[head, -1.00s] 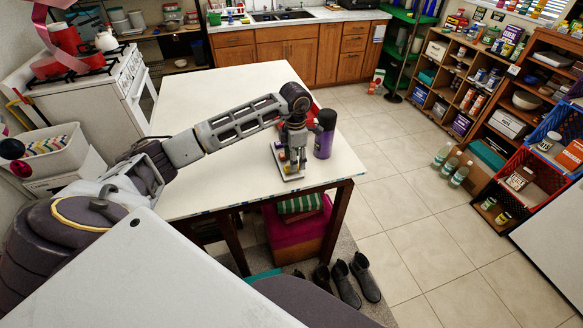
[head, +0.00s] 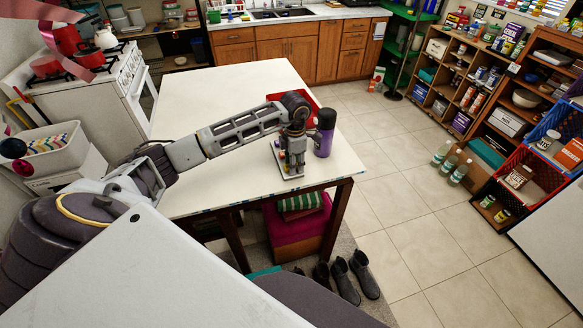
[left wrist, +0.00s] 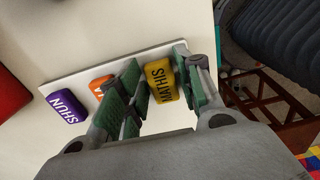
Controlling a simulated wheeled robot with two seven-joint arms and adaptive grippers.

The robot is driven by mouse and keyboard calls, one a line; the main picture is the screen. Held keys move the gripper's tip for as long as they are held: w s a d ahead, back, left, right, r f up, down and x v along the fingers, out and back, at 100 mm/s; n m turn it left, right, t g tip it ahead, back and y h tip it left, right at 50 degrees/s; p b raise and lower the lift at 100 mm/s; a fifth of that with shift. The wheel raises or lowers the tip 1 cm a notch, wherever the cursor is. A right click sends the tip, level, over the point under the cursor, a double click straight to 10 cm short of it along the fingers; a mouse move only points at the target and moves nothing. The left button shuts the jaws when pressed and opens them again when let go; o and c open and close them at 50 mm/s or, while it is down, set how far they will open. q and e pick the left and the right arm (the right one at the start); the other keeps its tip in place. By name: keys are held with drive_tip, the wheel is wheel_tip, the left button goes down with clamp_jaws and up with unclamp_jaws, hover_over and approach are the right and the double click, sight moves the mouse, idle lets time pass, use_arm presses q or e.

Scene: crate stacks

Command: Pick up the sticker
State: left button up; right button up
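Several coloured name blocks lie in a row on a thin white board, which shows in the left wrist view (left wrist: 62,80) and in the head view (head: 278,160). In the head view my left gripper (head: 292,162) points down at the board. My right gripper is out of view.
A purple bottle with a dark cap (head: 324,138) stands close to the right of my left gripper. A red object (head: 305,100) lies behind it. The white table (head: 215,100) is clear to the left and back. The table's front edge is near the board.

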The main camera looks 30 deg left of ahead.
use_arm(q)
drive_tip(key=shift+c, duration=1.2)
drive_tip(key=shift+r, duration=0.1)
wheel_tip(320, 180, up, 10)
drive_tip(key=b, duration=0.2)
drive_tip(key=shift+d+m, duration=0.1)
drive_tip(key=shift+m, duration=0.2)
